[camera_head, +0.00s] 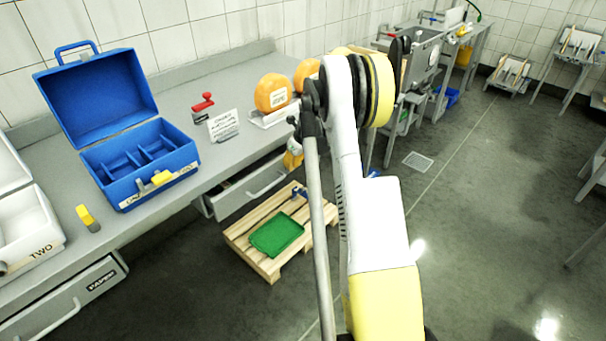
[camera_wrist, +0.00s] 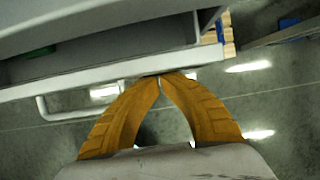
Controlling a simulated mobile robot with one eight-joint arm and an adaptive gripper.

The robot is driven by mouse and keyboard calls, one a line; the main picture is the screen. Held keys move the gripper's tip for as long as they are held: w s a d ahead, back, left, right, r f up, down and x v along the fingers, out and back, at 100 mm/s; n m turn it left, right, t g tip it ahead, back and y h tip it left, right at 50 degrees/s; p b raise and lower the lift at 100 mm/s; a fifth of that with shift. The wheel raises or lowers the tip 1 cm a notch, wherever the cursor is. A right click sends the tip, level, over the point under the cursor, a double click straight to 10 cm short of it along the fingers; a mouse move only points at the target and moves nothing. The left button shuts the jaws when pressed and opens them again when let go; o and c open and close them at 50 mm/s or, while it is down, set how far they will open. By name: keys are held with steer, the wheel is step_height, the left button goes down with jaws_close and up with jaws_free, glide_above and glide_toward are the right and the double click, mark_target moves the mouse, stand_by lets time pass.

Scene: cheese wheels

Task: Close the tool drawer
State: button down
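A grey drawer (camera_head: 246,187) under the bench stands pulled out in the head view, with a bar handle on its front; I cannot read a label on it. In the wrist view, a drawer front (camera_wrist: 120,68) and its bar handle (camera_wrist: 75,114) show, with part of the drawer's inside behind. My gripper (camera_wrist: 161,78) has two orange fingers with the tips together and nothing between them. The tips are at the drawer front's edge, right of the handle; I cannot tell if they touch. In the head view, my gripper (camera_head: 292,160) is partly hidden by my arm.
Another labelled drawer (camera_head: 75,300) is at lower left. A wooden pallet (camera_head: 238,240) with a green tray (camera_head: 277,236) lies on the floor below. On the bench stand an open blue toolbox (camera_head: 140,165), a white case (camera_head: 30,235) and cheese wheels (camera_head: 272,92).

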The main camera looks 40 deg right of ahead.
steer(key=shift+w+a, duration=0.1)
steer(key=shift+w, duration=1.4)
